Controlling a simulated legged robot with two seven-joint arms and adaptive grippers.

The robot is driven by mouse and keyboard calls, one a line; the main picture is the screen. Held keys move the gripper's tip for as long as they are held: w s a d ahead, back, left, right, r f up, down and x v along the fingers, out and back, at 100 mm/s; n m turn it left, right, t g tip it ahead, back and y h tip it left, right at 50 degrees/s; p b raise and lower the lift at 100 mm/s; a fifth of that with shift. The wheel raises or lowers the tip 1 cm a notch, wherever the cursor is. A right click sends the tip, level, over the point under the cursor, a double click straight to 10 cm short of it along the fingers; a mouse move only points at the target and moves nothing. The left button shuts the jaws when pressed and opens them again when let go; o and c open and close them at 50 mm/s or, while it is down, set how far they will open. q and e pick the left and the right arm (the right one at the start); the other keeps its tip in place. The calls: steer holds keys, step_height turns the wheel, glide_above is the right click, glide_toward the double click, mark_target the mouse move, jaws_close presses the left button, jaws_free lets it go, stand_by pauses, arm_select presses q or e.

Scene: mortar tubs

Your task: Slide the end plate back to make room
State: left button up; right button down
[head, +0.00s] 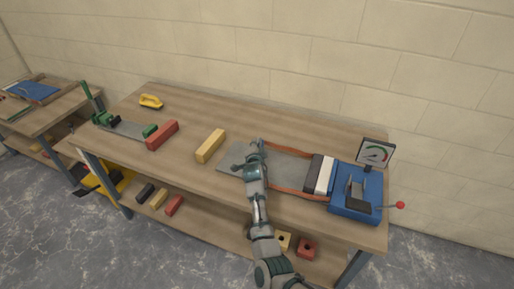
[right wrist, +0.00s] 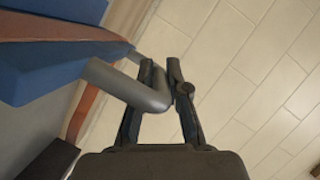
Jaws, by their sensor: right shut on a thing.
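The press (head: 355,195) sits on the right of the bench, with a blue body, red-brown rails (head: 290,187) and a grey bed (head: 280,165). A dark block (head: 312,168) and a white block (head: 326,175) stand against its body. My right gripper (head: 256,148) is over the left end of the rails and hides what it holds there. In the right wrist view, my right gripper (right wrist: 164,82) is shut on a grey bent handle (right wrist: 130,85) joined to a blue part (right wrist: 55,75), which I take for the end plate. My left gripper is not in view.
A yellow brick (head: 210,146) and a red brick (head: 162,135) lie left of the gripper. A green-levered tool (head: 103,117) and a yellow-handled tool (head: 151,101) are further left. A dial (head: 376,153) and red-knobbed lever (head: 400,205) are on the press. The block wall is behind.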

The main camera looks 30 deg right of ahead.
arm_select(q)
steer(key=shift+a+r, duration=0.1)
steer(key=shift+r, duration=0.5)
arm_select(e)
steer(key=shift+w+a+f, duration=0.15)
steer(key=shift+a+f, duration=0.25)
steer(key=shift+f, duration=0.25)
steer(key=c, duration=1.2)
jaws_free()
steer(key=shift+r, duration=0.1)
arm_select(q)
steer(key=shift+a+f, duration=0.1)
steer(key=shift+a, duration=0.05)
arm_select(e)
steer(key=shift+w+r, duration=0.1)
steer(key=shift+r, duration=0.05)
steer(key=shift+r, duration=0.2)
steer(key=shift+s+a, duration=0.1)
steer(key=shift+s, duration=0.25)
steer(key=v, duration=1.1)
steer(key=shift+a, duration=0.25)
steer(key=shift+d, duration=0.1)
